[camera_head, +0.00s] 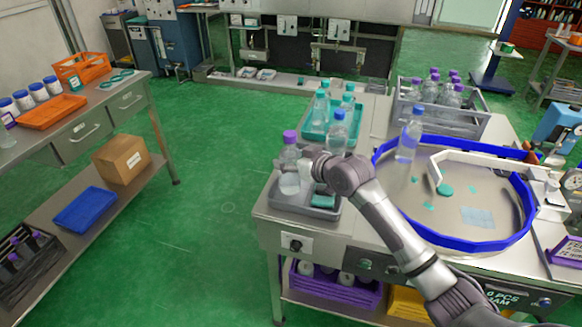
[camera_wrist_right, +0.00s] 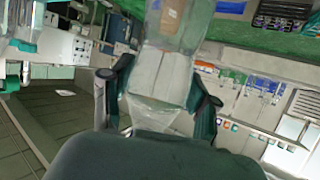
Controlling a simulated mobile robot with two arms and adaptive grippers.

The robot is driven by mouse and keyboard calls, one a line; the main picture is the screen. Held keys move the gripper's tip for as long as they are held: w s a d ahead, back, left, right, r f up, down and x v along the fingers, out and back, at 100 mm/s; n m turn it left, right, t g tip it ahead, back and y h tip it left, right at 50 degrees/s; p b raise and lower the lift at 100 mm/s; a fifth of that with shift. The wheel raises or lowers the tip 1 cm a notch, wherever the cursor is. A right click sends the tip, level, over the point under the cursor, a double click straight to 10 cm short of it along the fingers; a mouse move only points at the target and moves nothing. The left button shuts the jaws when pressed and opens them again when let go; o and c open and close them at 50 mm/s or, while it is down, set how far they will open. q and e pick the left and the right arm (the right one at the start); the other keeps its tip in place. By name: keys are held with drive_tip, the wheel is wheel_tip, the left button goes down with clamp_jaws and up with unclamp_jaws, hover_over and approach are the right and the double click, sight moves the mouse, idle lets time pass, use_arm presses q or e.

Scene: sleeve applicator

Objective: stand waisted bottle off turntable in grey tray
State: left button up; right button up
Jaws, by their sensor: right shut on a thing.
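My right gripper (camera_head: 303,163) reaches in from the right and is shut on a clear bottle with a purple cap (camera_head: 289,157). The bottle is upright over the left part of the grey tray (camera_head: 300,209). I cannot tell whether its base touches the tray floor. In the right wrist view, the clear bottle (camera_wrist_right: 165,70) lies between the two fingers (camera_wrist_right: 155,105). The turntable (camera_head: 468,205) with a blue rim is to the right; a clear blue-capped bottle (camera_head: 408,140) stands at its left back edge. My left gripper is not in view.
Another blue-capped bottle (camera_head: 338,133) stands just behind my right gripper. A teal tray (camera_head: 318,131) with several bottles is behind it. A grey crate (camera_head: 465,123) of purple-capped bottles is at the back right.

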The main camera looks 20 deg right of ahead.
drive_tip(key=shift+f, duration=1.5)
drive_tip(key=shift+f, duration=0.15)
drive_tip(key=o, duration=1.5)
drive_tip(key=shift+s, duration=0.1)
drive_tip(key=shift+s+d, duration=0.1)
drive_tip(key=v, duration=1.1)
drive_tip(key=shift+s+d+r+b, duration=0.15)
drive_tip(key=shift+s+r+b, duration=0.15)
drive_tip(key=shift+b, duration=0.1)
